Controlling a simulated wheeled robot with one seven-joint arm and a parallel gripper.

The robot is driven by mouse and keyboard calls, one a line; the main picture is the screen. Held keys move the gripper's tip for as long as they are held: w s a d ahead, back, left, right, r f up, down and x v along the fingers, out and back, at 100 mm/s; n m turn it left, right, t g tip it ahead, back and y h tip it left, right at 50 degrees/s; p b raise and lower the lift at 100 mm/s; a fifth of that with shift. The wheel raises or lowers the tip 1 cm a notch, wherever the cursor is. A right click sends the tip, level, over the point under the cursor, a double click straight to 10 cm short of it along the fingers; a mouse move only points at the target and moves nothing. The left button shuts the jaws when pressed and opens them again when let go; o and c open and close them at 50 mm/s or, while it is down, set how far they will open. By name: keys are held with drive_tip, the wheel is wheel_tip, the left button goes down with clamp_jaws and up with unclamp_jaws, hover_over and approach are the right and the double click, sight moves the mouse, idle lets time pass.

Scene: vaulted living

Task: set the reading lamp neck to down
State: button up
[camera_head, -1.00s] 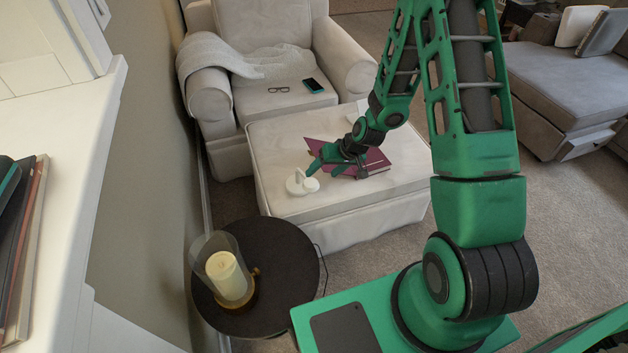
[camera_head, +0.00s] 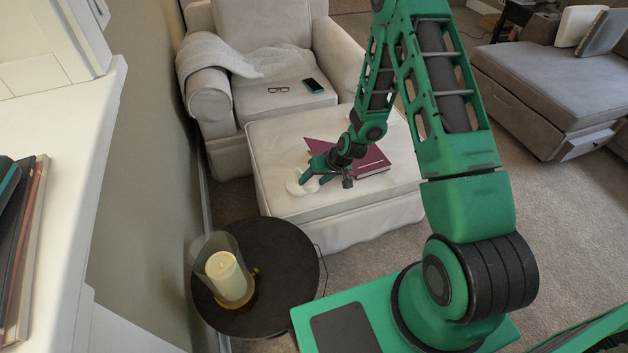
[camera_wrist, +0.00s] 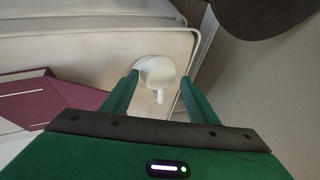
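The small white reading lamp (camera_head: 294,186) stands on the cream ottoman (camera_head: 300,211), near its left front edge. In the wrist view the lamp (camera_wrist: 157,70) shows a round white part with a short stub that points toward the gripper. My gripper (camera_head: 307,178) is at the lamp and covers part of it in the head view. In the wrist view my gripper (camera_wrist: 159,79) is open, with one finger on each side of the lamp and gaps beside it. Whether the fingers touch the lamp lower down cannot be told.
A maroon book (camera_head: 374,160) lies on the ottoman under and behind my wrist. An armchair (camera_head: 262,103) with glasses and a phone stands behind. A dark round side table (camera_head: 285,250) with a candle in glass (camera_head: 226,278) is in front. Carpet is free at right.

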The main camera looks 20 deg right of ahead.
drive_tip(key=c, duration=1.1)
drive_tip(key=shift+s+d+f, duration=0.15)
drive_tip(key=shift+s+f, duration=0.15)
drive_tip(key=shift+f, duration=0.45)
drive_tip(key=o, duration=1.5)
drive_tip(key=shift+o, duration=0.2)
drive_tip(key=shift+s+d+r, duration=0.1)
drive_tip(key=shift+r, duration=0.4)
drive_tip(key=v, duration=0.9)
drive_tip(key=shift+s+r, duration=0.15)
drive_tip(key=shift+r, duration=0.1)
drive_tip(key=shift+d, duration=0.2)
